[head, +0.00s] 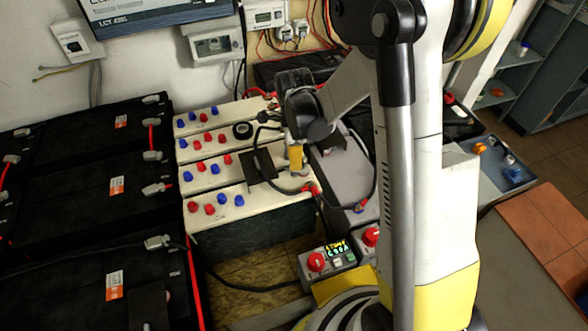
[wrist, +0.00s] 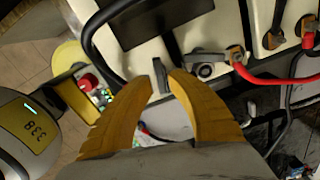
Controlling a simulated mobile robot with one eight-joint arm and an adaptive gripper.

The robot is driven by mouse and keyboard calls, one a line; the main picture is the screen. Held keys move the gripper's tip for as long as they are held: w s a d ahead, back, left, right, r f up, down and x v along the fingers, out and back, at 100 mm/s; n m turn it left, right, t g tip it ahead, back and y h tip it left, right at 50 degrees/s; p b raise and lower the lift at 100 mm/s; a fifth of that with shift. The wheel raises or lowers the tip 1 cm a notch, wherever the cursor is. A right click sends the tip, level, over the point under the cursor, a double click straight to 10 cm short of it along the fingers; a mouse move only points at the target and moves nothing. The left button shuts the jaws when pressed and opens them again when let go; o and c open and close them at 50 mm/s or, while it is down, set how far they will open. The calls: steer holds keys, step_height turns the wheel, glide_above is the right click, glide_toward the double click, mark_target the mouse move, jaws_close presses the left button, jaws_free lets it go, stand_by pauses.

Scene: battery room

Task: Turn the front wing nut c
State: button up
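In the wrist view the two curved yellow fingers of my gripper (wrist: 162,82) point at the edge of a white battery top. A small upright grey piece (wrist: 160,74), perhaps a wing nut seen edge-on, stands between the fingertips. I cannot tell whether they touch it. A second grey fitting with a round boss (wrist: 205,69) lies just right of the fingers, beside a red cable's lug. No letter c is readable. In the head view my gripper (head: 296,158) reaches down over the right end of the white batteries (head: 225,190) and hides its fingertips' contact.
A black flat piece (head: 259,166) and black cables lie on the batteries near my gripper. A red-booted cable end (head: 310,190) is close to it. A control box with a red knob (head: 317,261) stands in front. Black batteries (head: 75,200) fill the left.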

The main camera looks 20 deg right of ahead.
steer(key=shift+f+b, duration=0.35)
steer(key=shift+f, duration=0.95)
jaws_close()
steer(key=shift+n, duration=1.5)
